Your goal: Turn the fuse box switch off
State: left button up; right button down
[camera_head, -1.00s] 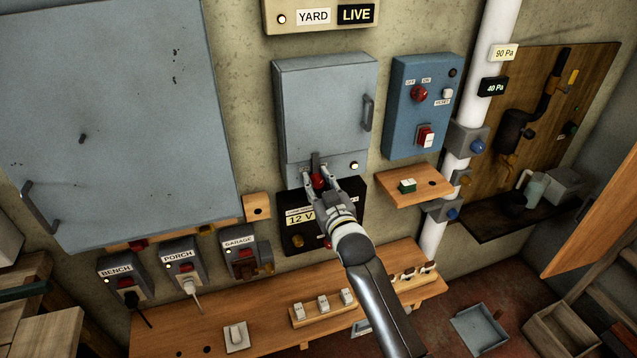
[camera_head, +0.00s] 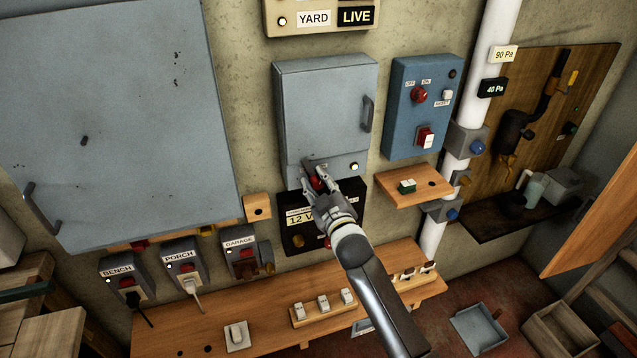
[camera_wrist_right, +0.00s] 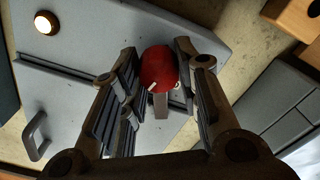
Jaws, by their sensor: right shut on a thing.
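The grey fuse box (camera_head: 325,105) hangs on the wall in the middle of the head view, its door shut. A small lamp (camera_head: 354,167) at its lower right glows. The fuse box switch has a red knob (camera_wrist_right: 160,68) on a short grey stem (camera_wrist_right: 160,104), below the door. My right gripper (camera_head: 318,184) is shut on this red knob, with a finger on each side in the wrist view. The fingers partly hide the switch in the head view. My left gripper is not in view.
A black 12 V panel (camera_head: 293,240) sits just under the fuse box, partly behind my gripper. A blue control box (camera_head: 405,130) and a small wooden shelf (camera_head: 430,190) are to the right. A large grey cabinet (camera_head: 110,120) is left. A wooden bench (camera_head: 200,325) runs below.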

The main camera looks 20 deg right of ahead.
jog(key=n, duration=0.5)
jog(key=shift+f+n, duration=0.15)
jog(key=shift+n, duration=0.15)
jog(key=n, duration=0.5)
jog(key=shift+n, duration=0.4)
jog(key=c, duration=1.1)
grip_release()
jog(key=shift+f, duration=0.1)
jog(key=shift+a, duration=0.1)
jog(key=s, duration=1.2)
jog(key=shift+d, duration=0.25)
